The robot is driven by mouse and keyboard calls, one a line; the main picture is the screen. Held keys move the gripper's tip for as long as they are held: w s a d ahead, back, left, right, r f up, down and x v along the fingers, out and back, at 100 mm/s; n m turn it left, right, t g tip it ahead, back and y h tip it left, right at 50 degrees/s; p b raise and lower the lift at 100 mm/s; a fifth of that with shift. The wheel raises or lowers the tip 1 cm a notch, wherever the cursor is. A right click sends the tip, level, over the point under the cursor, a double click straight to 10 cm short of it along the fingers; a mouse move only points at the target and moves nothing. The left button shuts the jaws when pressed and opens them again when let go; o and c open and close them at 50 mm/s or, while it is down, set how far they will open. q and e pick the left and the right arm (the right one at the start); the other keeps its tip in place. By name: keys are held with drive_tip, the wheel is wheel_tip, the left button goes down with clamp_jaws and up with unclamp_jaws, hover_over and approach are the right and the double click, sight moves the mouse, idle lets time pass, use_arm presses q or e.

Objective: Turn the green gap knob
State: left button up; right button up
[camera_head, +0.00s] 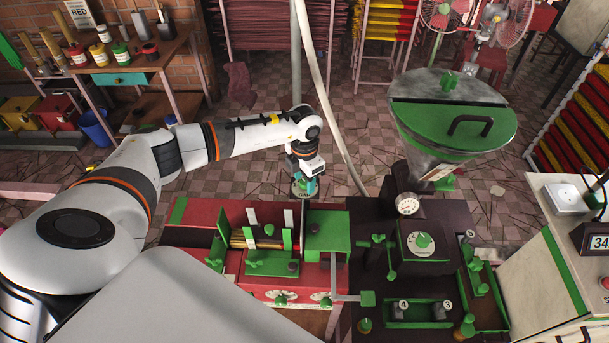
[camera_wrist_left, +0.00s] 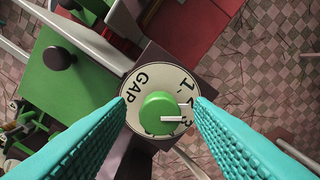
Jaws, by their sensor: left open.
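The green gap knob (camera_wrist_left: 160,113) sits on a round white dial marked GAP (camera_wrist_left: 137,88) with numbers around it. It has a white pointer line that points to the right in the left wrist view, near the 3. My left gripper (camera_wrist_left: 160,100) is open, with its teal fingers on either side of the knob and a gap to it on both sides. In the head view my left gripper (camera_head: 304,186) points down over the dial, which is mostly hidden beneath it. My right gripper is not in view.
A red and green machine (camera_head: 265,245) stands beside the dial, with a dark knob (camera_wrist_left: 59,58) on its green cover. To the right is a dark extruder with a green-lidded hopper (camera_head: 450,115) and a second round dial (camera_head: 425,243). A pale hose hangs behind my left gripper.

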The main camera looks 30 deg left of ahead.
use_arm(q)
drive_tip(key=shift+c, duration=0.2)
drive_tip(key=c, duration=1)
drive_tip(key=shift+o, duration=0.2)
drive_tip(key=shift+f+m+b, duration=0.15)
drive_tip(key=shift+m+b, duration=0.45)
drive_tip(key=shift+b, duration=0.35)
drive_tip(key=m+b, duration=0.3)
drive_tip(key=b, duration=0.1)
drive_tip(key=shift+m, duration=0.3)
drive_tip(key=shift+r+m+b, duration=0.2)
drive_tip(key=shift+m+b, duration=1)
drive_tip(key=shift+b, duration=0.3)
drive_tip(key=shift+w, duration=0.1)
drive_tip(key=o, duration=1)
